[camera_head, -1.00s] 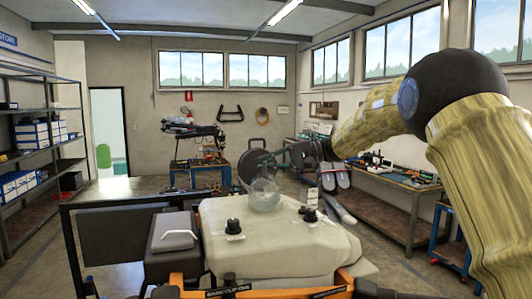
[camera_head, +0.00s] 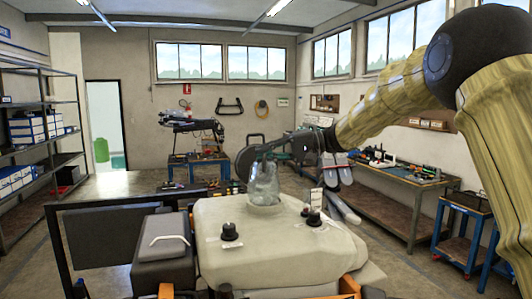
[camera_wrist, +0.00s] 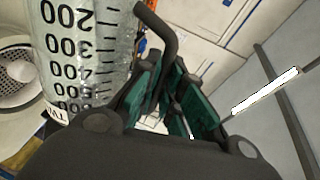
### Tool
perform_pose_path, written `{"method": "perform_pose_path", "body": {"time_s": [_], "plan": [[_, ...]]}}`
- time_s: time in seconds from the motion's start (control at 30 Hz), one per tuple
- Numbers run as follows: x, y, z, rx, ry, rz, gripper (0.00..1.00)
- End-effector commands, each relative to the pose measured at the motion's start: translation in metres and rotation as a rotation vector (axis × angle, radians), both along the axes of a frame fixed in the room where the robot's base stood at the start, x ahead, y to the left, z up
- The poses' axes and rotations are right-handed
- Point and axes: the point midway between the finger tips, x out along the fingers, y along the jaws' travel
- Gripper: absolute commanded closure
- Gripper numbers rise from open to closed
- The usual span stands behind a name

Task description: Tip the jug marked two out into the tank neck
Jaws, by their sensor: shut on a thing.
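A clear jug (camera_head: 263,184) hangs over the top of the pale tank (camera_head: 275,250) and looks roughly upright in the head view. Its black measuring numbers show close up in the wrist view (camera_wrist: 82,50); no jug mark can be read. My gripper (camera_head: 290,147) is shut on the jug at its upper right. In the wrist view the gripper's teal pads (camera_wrist: 165,95) are beside the jug; the exact grip is unclear. The round white tank neck with a grey strainer (camera_wrist: 20,72) lies left of the jug there. The head view mostly hides the neck behind the jug.
A workbench (camera_head: 390,200) runs along the right wall.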

Motion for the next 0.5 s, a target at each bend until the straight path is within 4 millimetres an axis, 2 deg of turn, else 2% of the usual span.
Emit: {"method": "perform_pose_path", "body": {"time_s": [0.3,0.5], "plan": [[-0.023,-0.001,0.005,0.001,-0.209,-0.002,1.00],[-0.030,0.000,0.004,0.001,-0.303,-0.001,1.00]]}}
